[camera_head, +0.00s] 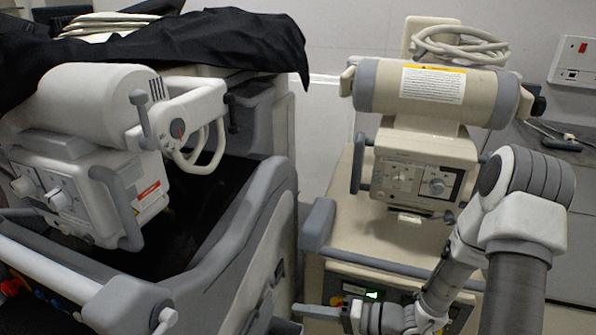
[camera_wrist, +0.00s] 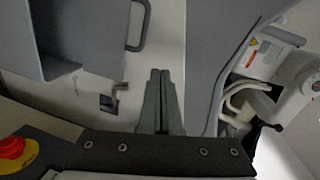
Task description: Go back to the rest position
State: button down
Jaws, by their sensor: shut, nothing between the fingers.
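My gripper (camera_head: 298,311) is low in the head view, between the two carts, with its fingers pointing left. My arm reaches it from the lower right. In the wrist view the two dark fingers of my gripper (camera_wrist: 160,75) lie side by side, shut and empty. Behind them is a pale cart panel with a dark handle (camera_wrist: 139,28) and a small latch (camera_wrist: 116,98). I cannot tell from the pictures whether the fingertips touch anything.
The left cart (camera_head: 270,215), partly under a black cover (camera_head: 215,42), stands close to the gripper. The right cart (camera_head: 335,245) carries a beige machine (camera_head: 430,90) behind my arm. A red button (camera_wrist: 12,147) shows in the wrist view. A narrow gap separates the carts.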

jog(key=s+d+r+n+g+h, duration=0.1)
jog(key=s+r+n+g+h, duration=0.45)
jog(key=s+r, duration=0.45)
jog(key=s+d+r+m+t+h, duration=0.4)
jog(key=d+r+t+h, duration=0.3)
jog(key=d+r+h, duration=0.6)
notch_tip(320, 180, up, 17)
jog(key=a+y+p, duration=0.2)
jog(key=y+p, duration=0.1)
jog(key=p, duration=1.3)
jog(key=shift+w+n+g, duration=0.15)
jog(key=shift+n+g, duration=0.1)
jog(key=shift+n, duration=0.1)
